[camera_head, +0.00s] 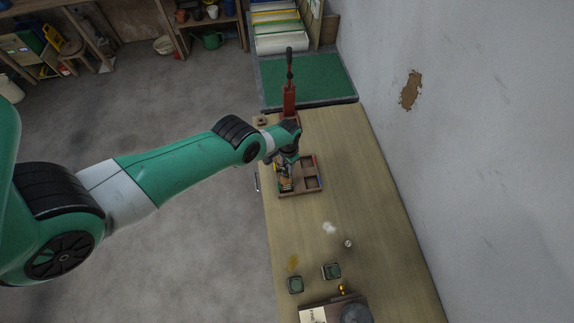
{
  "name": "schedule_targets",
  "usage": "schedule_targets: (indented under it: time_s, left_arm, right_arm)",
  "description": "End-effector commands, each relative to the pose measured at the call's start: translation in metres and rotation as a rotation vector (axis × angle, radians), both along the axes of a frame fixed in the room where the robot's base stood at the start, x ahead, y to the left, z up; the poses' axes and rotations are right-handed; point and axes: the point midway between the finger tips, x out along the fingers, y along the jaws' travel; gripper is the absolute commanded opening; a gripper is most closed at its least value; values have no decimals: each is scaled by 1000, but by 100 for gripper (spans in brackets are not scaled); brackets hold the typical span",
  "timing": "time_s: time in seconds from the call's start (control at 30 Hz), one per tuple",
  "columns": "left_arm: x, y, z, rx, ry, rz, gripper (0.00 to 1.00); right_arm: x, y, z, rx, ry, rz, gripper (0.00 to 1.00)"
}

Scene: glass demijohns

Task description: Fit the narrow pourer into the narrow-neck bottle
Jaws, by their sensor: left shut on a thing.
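My left arm reaches in from the left, and my left gripper (287,168) is over the left side of a wooden compartment tray (305,192) on the bench. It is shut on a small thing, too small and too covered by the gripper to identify. A pale, see-through shape (328,228) and a small round light piece (348,243) are on the bench in front of the tray. I cannot tell whether either is the narrow-neck bottle or a pourer. My right gripper is not in view.
A red tool with an upright black handle (289,90) stands behind the tray, near a green mat (310,80). Two dark green square pieces (332,271) (295,285) and a dark round thing (356,313) are at the front. A wall bounds the right; the bench's right side is clear.

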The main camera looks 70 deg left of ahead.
Motion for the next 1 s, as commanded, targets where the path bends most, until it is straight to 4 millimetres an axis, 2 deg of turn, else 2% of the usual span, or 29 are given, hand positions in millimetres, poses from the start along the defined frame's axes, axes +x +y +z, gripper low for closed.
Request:
schedule_targets:
  time_s: [0.4, 1.0]
  left_arm:
    - [0, 0, -7, -13, -4, -16, 0]
    - [0, 0, -6, -14, -5, -19, 0]
  right_arm:
    - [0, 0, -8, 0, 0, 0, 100]
    - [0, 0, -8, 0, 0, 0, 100]
